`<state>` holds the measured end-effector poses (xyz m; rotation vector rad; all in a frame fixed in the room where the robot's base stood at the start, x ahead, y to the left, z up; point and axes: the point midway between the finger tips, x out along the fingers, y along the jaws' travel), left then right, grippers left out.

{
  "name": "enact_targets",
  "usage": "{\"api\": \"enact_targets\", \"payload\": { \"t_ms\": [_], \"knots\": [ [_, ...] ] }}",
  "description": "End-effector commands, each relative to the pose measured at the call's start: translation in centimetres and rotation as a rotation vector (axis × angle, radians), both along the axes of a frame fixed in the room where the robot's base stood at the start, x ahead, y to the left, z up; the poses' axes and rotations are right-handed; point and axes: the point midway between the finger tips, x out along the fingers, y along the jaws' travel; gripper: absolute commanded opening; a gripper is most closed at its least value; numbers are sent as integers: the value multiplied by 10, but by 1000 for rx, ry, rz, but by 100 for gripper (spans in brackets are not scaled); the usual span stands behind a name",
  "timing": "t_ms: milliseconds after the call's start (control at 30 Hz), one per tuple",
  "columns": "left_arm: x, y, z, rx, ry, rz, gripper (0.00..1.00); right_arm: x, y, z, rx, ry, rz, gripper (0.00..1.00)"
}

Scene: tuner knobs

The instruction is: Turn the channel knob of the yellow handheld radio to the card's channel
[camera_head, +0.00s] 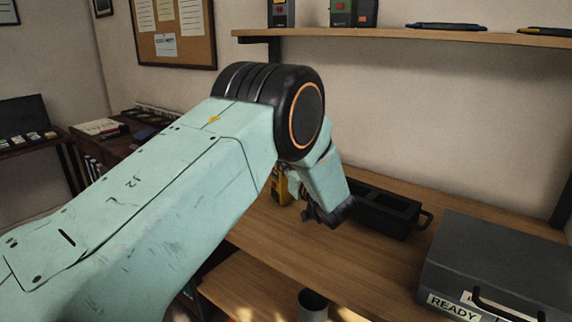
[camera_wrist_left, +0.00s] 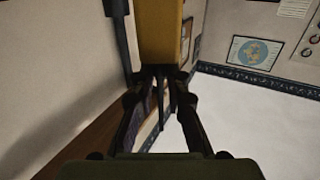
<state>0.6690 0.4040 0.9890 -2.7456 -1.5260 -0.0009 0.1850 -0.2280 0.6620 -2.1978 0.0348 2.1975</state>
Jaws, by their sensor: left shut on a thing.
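In the head view the yellow radio (camera_head: 280,187) stands on the wooden bench, mostly hidden behind my left arm. My left gripper (camera_head: 318,212) is at the radio, partly hidden by its own wrist. In the left wrist view the radio's yellow body (camera_wrist_left: 160,32) is at the top centre, beyond the fingers. My left gripper (camera_wrist_left: 160,78) also shows there, its fingers converging at the radio's near end. It is shut on a small dark part that looks like a knob; its marking cannot be read. I see no readable channel card. My right gripper is not in view.
A black tray (camera_head: 385,210) with a handle stands right of the gripper. A grey case (camera_head: 495,262) labelled READY sits at the bench's right. Other devices lie on the wall shelf (camera_head: 400,36). Bare bench (camera_head: 320,250) shows in front of the tray.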

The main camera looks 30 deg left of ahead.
Motion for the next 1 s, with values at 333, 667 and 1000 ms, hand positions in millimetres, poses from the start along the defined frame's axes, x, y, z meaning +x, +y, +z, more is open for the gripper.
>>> {"api": "enact_targets", "payload": {
  "t_ms": [333,667,1000],
  "knots": [
    [0,0,-2,-2,3,44,0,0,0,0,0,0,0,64],
    [0,0,-2,-2,3,44,17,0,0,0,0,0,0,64],
    [0,0,-1,0,1,43,38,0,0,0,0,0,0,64]
  ]
}}
